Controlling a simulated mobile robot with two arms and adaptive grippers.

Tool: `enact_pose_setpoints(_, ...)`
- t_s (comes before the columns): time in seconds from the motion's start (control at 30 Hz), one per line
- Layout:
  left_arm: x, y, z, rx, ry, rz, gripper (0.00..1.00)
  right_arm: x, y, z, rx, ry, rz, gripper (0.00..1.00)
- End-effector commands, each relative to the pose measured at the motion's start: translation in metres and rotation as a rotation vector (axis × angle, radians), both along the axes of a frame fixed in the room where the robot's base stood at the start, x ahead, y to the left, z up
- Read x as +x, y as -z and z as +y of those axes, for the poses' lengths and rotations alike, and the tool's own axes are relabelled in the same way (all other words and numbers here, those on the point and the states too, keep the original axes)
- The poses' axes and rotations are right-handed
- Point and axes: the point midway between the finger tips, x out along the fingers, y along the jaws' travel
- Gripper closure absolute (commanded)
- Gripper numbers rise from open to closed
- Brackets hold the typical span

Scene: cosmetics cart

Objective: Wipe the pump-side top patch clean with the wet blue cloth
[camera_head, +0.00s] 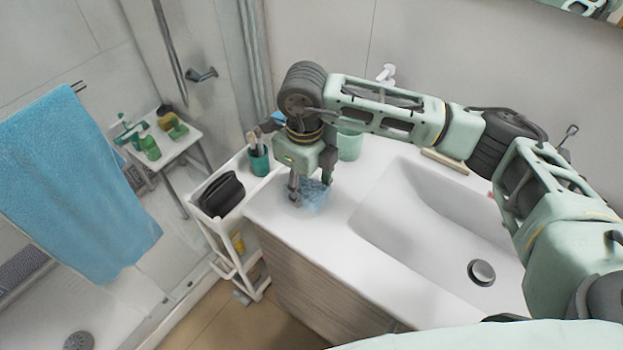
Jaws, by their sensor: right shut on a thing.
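My right gripper (309,188) reaches down over the near left corner of the white washbasin top, beside the basin. It is shut on the blue cloth (317,198), which is bunched at its fingertips and looks to be against the top. The gripper and cloth hide part of the surface there, and I cannot make out a dirty patch. No pump can be told for sure near the gripper. My left gripper is not in view.
A pale green cup (350,146) stands behind the gripper. The narrow white cart (211,222) at left holds a black bag (221,193) and a teal brush cup (259,161). The basin (430,215) lies right. A blue towel (75,185) hangs far left.

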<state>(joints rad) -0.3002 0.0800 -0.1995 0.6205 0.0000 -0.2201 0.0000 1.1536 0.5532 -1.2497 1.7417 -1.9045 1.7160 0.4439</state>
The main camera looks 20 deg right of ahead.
Motion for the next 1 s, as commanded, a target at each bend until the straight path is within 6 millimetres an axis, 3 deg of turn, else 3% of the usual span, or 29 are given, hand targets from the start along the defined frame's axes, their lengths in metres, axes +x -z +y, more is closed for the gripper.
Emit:
enact_pose_setpoints(0.63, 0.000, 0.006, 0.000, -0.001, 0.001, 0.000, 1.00, -0.027, 0.002, 0.034, 0.000, -0.002, 0.001, 0.78)
enact_pose_setpoints(1.0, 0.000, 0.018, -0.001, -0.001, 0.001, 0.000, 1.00, -0.013, 0.004, 0.016, -0.002, 0.003, 0.000, 0.78)
